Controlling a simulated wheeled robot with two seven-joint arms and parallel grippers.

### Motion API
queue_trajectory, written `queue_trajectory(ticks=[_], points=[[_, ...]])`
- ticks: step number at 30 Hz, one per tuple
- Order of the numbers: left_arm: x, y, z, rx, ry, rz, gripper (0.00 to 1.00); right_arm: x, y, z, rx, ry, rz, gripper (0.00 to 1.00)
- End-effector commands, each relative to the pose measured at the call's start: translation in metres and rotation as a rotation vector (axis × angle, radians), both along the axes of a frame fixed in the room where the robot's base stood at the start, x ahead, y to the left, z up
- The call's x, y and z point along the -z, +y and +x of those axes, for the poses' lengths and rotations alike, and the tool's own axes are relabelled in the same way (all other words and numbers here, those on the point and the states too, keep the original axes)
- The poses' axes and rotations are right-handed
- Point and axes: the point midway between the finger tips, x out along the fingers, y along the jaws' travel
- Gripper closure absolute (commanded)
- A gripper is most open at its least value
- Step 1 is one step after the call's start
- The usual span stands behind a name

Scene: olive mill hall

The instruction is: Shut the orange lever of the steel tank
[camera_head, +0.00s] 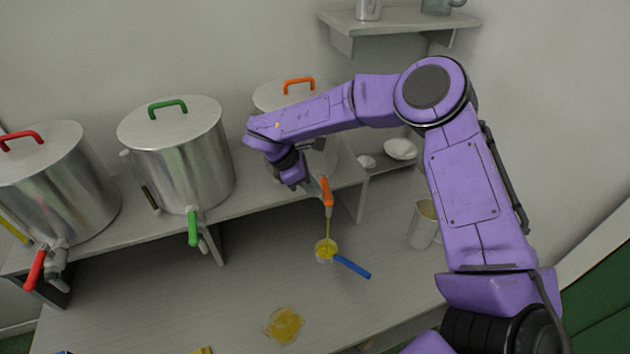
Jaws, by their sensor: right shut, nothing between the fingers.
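The steel tank with an orange lid handle (299,86) stands at the right end of the raised shelf, mostly hidden behind my right arm. Its orange lever (327,192) hangs at the tap, pointing down. A thin yellow stream runs from below the lever into a small ladle (326,250) with a blue handle (352,267). The ladle holds yellow liquid. My right gripper (296,182) is shut and empty, just left of the orange lever, with a small gap showing. Its fingertips are small and partly hidden by the wrist. My left gripper is out of view.
Two more steel tanks stand left, with a green lever (193,228) and a red lever (35,270). A jug (423,223) stands right of the ladle. A wall shelf (400,20) hangs above. The counter between is clear.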

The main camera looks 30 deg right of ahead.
Motion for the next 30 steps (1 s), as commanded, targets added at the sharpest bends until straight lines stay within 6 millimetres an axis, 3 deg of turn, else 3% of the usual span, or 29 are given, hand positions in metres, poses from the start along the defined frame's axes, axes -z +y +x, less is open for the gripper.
queue_trajectory(ticks=[12,21,30], points=[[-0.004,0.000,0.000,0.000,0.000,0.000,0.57,0.005,-0.007,-0.004,0.001,0.001,-0.001,1.00],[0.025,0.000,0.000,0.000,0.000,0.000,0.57,0.009,-0.021,-0.016,-0.222,0.000,0.002,1.00],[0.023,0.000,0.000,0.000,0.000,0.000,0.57,0.006,-0.022,-0.017,-0.257,0.004,0.001,1.00]])
